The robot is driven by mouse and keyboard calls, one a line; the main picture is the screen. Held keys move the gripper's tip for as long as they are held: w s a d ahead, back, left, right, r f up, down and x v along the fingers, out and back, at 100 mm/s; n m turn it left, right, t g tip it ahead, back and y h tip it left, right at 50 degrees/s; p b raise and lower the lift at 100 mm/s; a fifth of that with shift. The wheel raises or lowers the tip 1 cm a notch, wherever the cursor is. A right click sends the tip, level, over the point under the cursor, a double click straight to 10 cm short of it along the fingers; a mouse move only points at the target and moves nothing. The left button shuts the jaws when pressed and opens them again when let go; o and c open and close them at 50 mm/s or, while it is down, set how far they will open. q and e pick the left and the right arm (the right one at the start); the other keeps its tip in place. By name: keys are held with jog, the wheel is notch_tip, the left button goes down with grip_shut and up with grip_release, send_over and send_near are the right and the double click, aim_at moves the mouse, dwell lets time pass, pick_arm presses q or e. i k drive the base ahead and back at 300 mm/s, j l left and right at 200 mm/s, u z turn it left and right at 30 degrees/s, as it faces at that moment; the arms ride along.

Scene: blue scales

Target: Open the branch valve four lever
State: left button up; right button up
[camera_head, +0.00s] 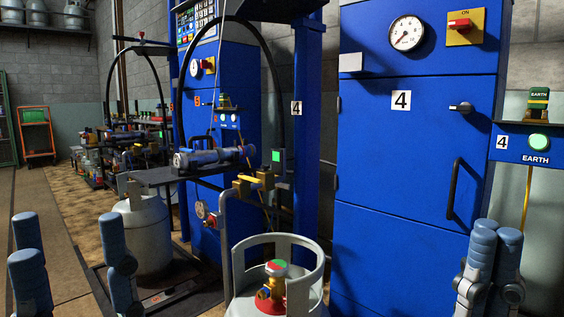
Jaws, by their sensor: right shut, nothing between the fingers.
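A yellow lever (244,179) sits on a brass valve (266,178), on the pipework left of the blue column marked 4 (296,107). It looks like the branch valve lever, but no label on it can be read. The lever lies roughly level, and a grey hose runs close by it. My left gripper (75,262) is open and empty at the lower left, well apart from the lever. My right gripper (497,250) is shut and empty at the lower right, in front of the blue cabinet and far from the lever.
A blue cabinet (390,160) has a gauge (406,33), a red switch (460,25) and a black handle (453,188). Another cylinder (143,232) stands left. An EARTH box (535,147) is right.

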aim_at(281, 185)
jog(key=i+j, duration=0.15)
jog(key=j, duration=0.2)
jog(key=i+j+z, duration=0.15)
jog(key=j, duration=0.25)
jog(key=i+j, duration=0.2)
jog(key=j, duration=0.2)
jog(key=i+j+z, duration=0.15)
jog(key=j, duration=0.2)
